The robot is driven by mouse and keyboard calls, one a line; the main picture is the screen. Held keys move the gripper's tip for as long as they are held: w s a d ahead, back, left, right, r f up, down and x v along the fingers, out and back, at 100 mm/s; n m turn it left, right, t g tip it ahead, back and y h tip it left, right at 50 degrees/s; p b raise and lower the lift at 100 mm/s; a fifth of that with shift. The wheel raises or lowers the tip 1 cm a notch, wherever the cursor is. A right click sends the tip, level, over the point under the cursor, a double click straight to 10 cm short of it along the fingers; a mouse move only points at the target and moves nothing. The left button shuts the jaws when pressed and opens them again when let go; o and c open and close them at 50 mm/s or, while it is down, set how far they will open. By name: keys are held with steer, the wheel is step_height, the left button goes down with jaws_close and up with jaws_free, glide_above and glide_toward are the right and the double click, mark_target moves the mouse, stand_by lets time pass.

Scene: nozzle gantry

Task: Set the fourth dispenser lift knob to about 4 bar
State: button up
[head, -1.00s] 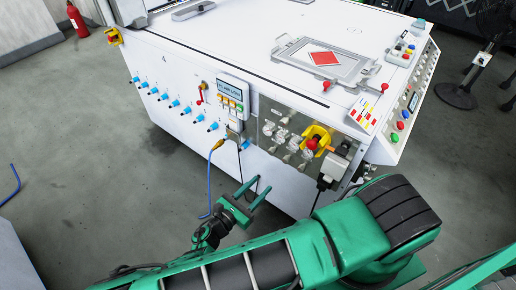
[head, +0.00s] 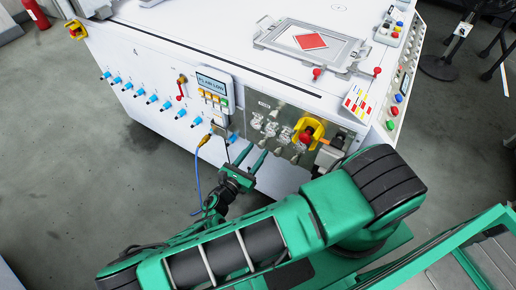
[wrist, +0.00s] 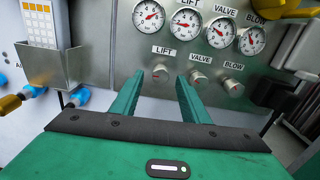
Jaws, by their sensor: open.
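In the wrist view a grey panel carries a row of small knobs. A knob under a LIFT label (wrist: 160,72) shows between my fingers in the picture; I cannot tell if it is the fourth dispenser's. VALVE (wrist: 197,77) and BLOW (wrist: 232,87) knobs sit to its right. White dials with red needles are above, including a LIFT gauge (wrist: 186,22); their readings are too small to tell. My gripper (wrist: 159,76) is open and empty, pointing at the panel; no contact shows. In the head view my gripper (head: 256,149) is in front of the gauge panel (head: 265,105).
A display box (head: 213,88), red-handled valve (head: 181,87) and blue fittings (head: 152,99) are left of the panel. A yellow bracket with red knob (head: 307,133) is at its right. A blue hose (head: 196,176) hangs left of my gripper.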

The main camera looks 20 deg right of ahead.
steer(key=shift+x, duration=1.2)
steer(key=shift+c, duration=0.5)
jaws_close()
steer(key=shift+m, duration=0.4)
steer(key=m, duration=0.5)
steer(key=shift+w+m, duration=0.1)
steer(key=shift+m, duration=0.2)
steer(key=m, duration=0.3)
steer(key=shift+a+m, duration=0.1)
steer(key=shift+m, duration=1.9)
